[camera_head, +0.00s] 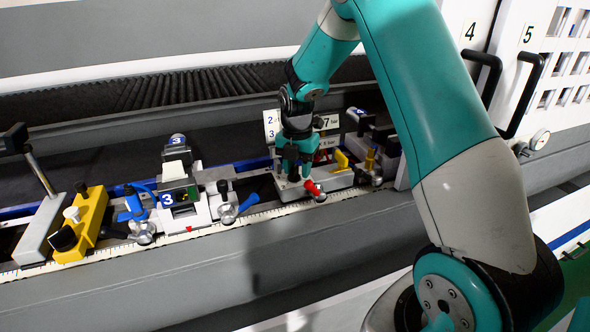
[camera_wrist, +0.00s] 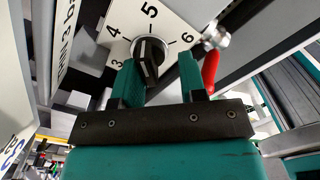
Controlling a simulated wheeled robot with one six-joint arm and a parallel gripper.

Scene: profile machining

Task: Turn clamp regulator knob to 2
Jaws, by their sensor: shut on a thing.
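The clamp regulator knob (camera_wrist: 151,58) is black with a raised ridge. It sits on a white dial plate (camera_wrist: 180,22) in the wrist view, where 3, 4, 5 and 6 can be read. The ridge runs roughly along the line to the 5; I cannot tell the exact setting. The 2 is not visible in this view. My gripper (camera_wrist: 160,66) has its teal fingers on either side of the knob and is shut on it. In the head view my gripper (camera_head: 292,168) points down at the clamp unit and hides the knob. Parts of the dial plate (camera_head: 270,124) show behind my wrist.
A red lever (camera_wrist: 210,70) lies close to my right finger in the wrist view. A yellow part (camera_head: 341,160) stands right of my gripper. A clamp unit marked 3 (camera_head: 180,197) and a yellow block (camera_head: 83,225) stand left along the rail.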

